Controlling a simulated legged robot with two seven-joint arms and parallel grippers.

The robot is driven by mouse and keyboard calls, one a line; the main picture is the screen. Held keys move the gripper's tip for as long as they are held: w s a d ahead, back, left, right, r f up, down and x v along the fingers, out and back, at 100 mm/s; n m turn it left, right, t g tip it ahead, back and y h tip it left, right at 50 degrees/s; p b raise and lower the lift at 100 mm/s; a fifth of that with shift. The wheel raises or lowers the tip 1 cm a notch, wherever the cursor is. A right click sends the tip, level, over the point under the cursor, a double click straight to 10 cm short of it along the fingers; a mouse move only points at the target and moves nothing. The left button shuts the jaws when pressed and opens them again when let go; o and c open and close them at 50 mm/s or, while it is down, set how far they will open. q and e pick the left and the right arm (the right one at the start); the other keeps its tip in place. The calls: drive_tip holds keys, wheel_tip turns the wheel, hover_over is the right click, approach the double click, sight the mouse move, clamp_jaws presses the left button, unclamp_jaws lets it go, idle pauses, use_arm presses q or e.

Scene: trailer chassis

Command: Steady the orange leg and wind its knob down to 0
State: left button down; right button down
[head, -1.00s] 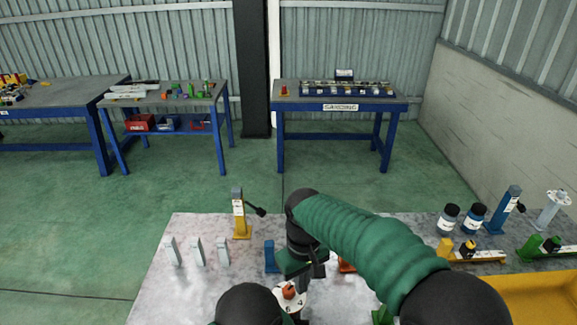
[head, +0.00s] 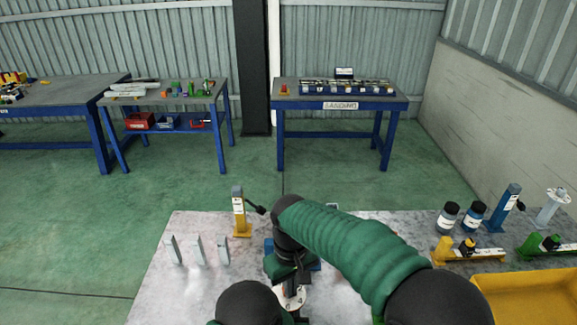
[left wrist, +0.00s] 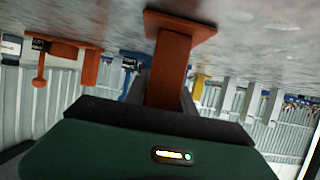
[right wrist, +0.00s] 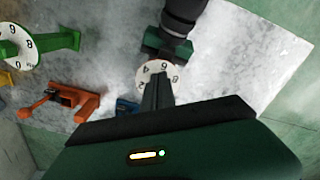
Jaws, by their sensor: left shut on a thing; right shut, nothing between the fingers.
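The orange leg (left wrist: 172,65) shows upside down in the left wrist view, with its flat foot plate on the grey tabletop. My left gripper (left wrist: 165,98) is shut on its post. In the right wrist view, the white numbered dial (right wrist: 148,72) on top of the leg shows the digits 2, 4, 6 and 8. My right gripper (right wrist: 157,92) is shut and empty, its fingertips over the dial; whether they touch it I cannot tell. The knob and the pointer setting are hidden behind the fingers. In the head view my right gripper (head: 292,280) stands over the dial (head: 290,299).
A yellow leg (head: 240,215) with a crank stands behind, left of my right arm. Several grey upright plates (head: 198,250) stand at the left. Bottles (head: 448,217), a blue leg (head: 505,208) and a yellow tray (head: 530,300) are at the right. An orange cranked part (right wrist: 75,102) lies near the dial.

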drive_tip(key=shift+f, duration=1.35)
drive_tip(key=shift+w, duration=0.15)
drive_tip(key=shift+d, duration=0.15)
drive_tip(key=shift+w+d, duration=0.5)
drive_tip(key=shift+d, duration=0.25)
drive_tip(key=shift+w, duration=0.1)
drive_tip(key=shift+d, duration=0.1)
